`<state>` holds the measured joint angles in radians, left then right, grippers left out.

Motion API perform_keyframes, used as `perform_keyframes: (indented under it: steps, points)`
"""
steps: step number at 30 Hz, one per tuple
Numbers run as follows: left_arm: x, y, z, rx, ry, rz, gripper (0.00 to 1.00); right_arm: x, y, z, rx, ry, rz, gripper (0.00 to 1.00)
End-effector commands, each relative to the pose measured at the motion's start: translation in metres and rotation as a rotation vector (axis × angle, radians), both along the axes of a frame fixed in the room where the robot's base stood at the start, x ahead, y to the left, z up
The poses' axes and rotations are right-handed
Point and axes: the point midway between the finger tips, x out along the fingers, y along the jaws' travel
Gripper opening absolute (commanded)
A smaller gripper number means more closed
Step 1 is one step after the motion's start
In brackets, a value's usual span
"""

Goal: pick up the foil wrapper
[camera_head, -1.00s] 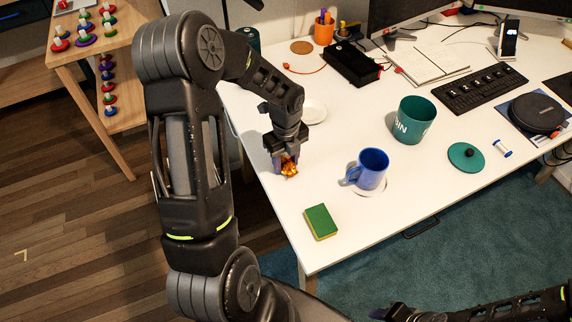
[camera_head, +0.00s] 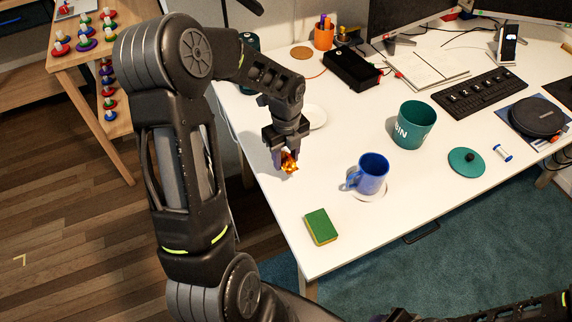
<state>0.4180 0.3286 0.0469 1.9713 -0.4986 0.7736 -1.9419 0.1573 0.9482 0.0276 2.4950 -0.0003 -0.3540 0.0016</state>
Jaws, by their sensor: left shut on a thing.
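The foil wrapper (camera_head: 290,163) is a small crumpled orange-gold piece near the left side of the white desk (camera_head: 330,185). My left gripper (camera_head: 284,158) points down and is shut on the foil wrapper, which shows between and below the fingertips. I cannot tell for sure how far the wrapper is above the desk top. Part of my right arm shows at the bottom right, but its fingertips cannot be made out clearly.
A blue mug (camera_head: 371,174) on a white saucer stands right of the gripper, with a green sponge (camera_head: 320,227) nearer the front edge. A white plate (camera_head: 315,117) lies behind the gripper. A teal bin (camera_head: 413,125) and its lid (camera_head: 466,161) are farther right.

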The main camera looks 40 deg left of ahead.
Motion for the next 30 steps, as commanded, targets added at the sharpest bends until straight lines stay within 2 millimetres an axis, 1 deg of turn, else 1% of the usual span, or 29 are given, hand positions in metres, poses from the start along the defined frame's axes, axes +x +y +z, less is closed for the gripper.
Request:
perform_keyframes:
  steps: [1,3,6,10,14,30]
  points:
    - [0.001,0.0,0.011,0.001,-0.006,0.0,0.02,0.0,0.0,-0.001,0.0,0.0,0.0,0.36]
    - [0.001,0.0,0.025,0.001,-0.006,-0.001,0.02,0.0,0.0,-0.002,0.001,-0.001,0.0,0.36]
    - [0.001,0.0,0.042,0.001,-0.006,0.0,0.02,0.0,0.0,-0.003,0.001,-0.001,0.001,0.36]
    - [0.0,0.0,0.056,0.0,-0.002,-0.001,0.02,0.001,0.0,-0.004,0.002,-0.002,0.001,0.36]
    - [0.0,0.0,0.06,0.0,-0.001,-0.001,0.02,0.001,0.0,-0.004,0.002,-0.002,0.001,0.36]
    - [0.0,0.0,0.059,0.0,-0.001,-0.001,0.02,0.001,0.0,-0.004,0.002,-0.002,0.001,0.36]
